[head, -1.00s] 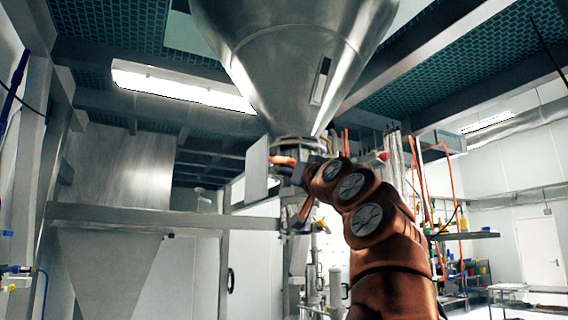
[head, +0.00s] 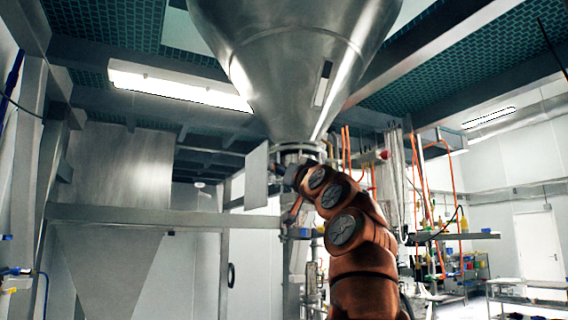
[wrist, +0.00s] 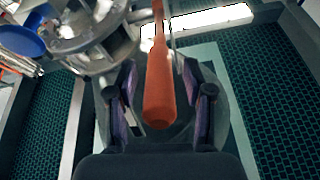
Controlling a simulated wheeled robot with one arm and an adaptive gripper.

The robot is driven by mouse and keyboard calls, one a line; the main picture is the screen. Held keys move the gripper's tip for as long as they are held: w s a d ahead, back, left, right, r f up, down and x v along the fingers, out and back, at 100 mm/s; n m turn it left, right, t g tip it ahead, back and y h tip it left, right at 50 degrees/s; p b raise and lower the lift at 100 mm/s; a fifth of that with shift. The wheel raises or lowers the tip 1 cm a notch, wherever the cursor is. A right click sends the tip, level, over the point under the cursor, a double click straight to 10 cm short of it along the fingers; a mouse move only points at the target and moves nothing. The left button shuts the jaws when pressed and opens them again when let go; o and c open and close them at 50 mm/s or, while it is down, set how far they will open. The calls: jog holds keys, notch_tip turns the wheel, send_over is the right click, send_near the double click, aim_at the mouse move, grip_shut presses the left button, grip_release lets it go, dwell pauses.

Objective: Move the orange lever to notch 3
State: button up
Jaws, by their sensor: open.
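The orange lever (wrist: 159,85) shows in the wrist view as a long handle running up from the middle to the top edge. My gripper (wrist: 160,95) is open, with one dark finger on each side of the lever's lower end. Gaps show between the handle and both fingers. In the head view my gripper (head: 292,176) is small and dark, below the hopper's outlet by a flat grey plate (head: 257,177). The lever cannot be made out there now, hidden by my arm and gripper. Notch marks cannot be read in either view.
A large steel hopper (head: 290,60) hangs above my arm, with a round flange (head: 298,149) at its bottom. In the wrist view metal valve parts (wrist: 85,30) and a blue round part (wrist: 22,38) lie at upper left. A steel beam (head: 150,216) crosses at left.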

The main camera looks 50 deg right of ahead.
jog(key=shift+w+r, duration=0.1)
jog(key=shift+c, duration=0.2)
grip_shut()
dwell(0.5)
